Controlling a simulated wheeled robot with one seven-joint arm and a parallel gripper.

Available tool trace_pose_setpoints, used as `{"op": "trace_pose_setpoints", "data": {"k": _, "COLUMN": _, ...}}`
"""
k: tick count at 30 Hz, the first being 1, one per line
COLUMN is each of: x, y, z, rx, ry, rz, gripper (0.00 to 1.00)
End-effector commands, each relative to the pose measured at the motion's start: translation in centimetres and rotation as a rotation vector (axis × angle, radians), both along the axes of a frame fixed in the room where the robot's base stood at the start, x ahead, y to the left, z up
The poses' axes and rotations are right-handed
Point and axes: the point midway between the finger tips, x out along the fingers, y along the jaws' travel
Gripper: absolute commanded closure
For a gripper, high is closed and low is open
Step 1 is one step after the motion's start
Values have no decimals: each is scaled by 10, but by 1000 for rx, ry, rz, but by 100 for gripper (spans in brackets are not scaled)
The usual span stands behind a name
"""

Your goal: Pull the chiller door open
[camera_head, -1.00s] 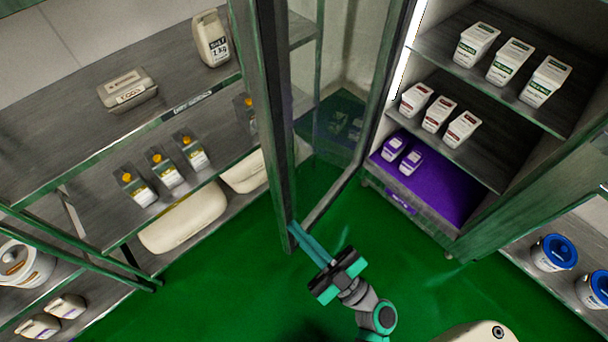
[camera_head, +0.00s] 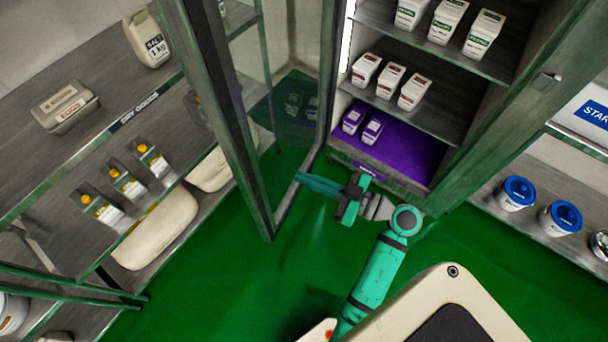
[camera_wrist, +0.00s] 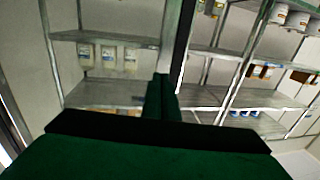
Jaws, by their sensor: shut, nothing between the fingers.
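The chiller door (camera_head: 228,120) is a tall glass door in a dark green-grey frame. It stands swung well out from the chiller cabinet (camera_head: 480,165), whose shelves are exposed. My gripper (camera_head: 298,178) is shut and empty, with its fingers pointing left toward the door's lower part, on the cabinet side. Contact between fingertips and door cannot be told. The wrist view shows the shut fingers (camera_wrist: 161,98) in front of a dark upright frame edge (camera_wrist: 180,40), with shelves beyond. The door handle cannot be made out.
Dry goods shelves (camera_head: 150,100) stand left, beyond the door. Chiller shelves hold white cartons (camera_head: 391,80) and purple packs (camera_head: 372,130). Blue-lidded tubs (camera_head: 561,218) sit on a shelf at right. The green floor (camera_head: 230,285) below the door is clear.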

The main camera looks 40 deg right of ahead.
Motion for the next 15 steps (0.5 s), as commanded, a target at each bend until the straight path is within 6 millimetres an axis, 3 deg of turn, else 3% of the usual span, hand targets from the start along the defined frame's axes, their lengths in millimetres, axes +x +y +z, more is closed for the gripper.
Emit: {"op": "trace_pose_setpoints", "data": {"k": 15, "x": 80, "y": 46, "z": 0, "rx": -1, "ry": -2, "rz": 3, "gripper": 100}}
